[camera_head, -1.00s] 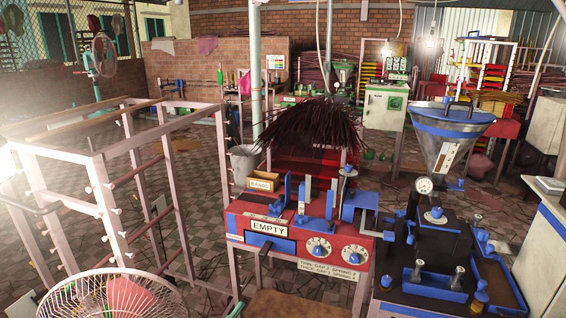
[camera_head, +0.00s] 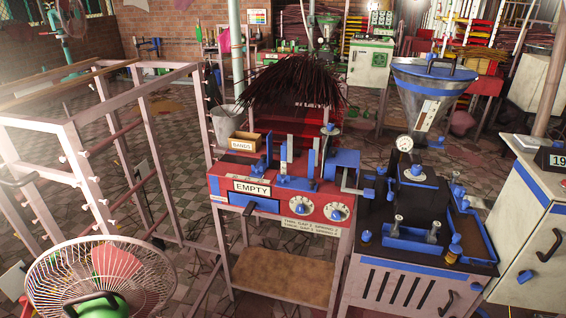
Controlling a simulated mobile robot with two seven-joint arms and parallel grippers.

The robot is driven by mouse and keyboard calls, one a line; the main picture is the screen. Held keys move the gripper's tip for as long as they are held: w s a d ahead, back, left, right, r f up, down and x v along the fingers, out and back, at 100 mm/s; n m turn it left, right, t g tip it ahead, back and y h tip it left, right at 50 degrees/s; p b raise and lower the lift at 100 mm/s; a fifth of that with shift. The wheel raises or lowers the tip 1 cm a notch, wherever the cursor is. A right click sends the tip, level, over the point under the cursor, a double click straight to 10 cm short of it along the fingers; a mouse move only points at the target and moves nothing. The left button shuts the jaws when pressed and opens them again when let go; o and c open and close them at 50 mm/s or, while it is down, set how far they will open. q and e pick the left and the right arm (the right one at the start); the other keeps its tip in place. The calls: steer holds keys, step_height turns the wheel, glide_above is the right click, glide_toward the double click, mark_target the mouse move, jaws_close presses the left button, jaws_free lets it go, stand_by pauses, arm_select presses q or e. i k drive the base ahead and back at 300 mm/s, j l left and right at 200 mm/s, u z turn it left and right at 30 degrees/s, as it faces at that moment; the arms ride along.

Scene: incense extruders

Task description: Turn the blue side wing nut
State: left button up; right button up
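A dark extruder (camera_head: 412,200) with a steel and blue hopper (camera_head: 425,100) and a round pressure gauge (camera_head: 404,143) stands right of centre. Small blue fittings show on it, among them a blue knob-like part (camera_head: 457,190) on its right side. A blue block (camera_head: 346,160) with a metal bracket sits between it and the red machine (camera_head: 285,195) on its left. Which of these blue parts is the side wing nut is too small to tell. Neither of my grippers is in view.
A blue tray (camera_head: 408,240) with upright metal pegs lies on the extruder's bench front. A white cabinet (camera_head: 530,235) stands close at the right. A wire-cage fan (camera_head: 95,275) and a pinkish rack (camera_head: 85,170) stand at the left. Patterned floor shows between rack and red machine.

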mark_target(283, 180)
steer(key=i+l, duration=0.6)
steer(key=l, duration=0.15)
steer(key=i+l+u, duration=0.2)
steer(key=u, duration=0.2)
steer(key=i+l+u, duration=0.1)
steer(key=l+u, duration=0.25)
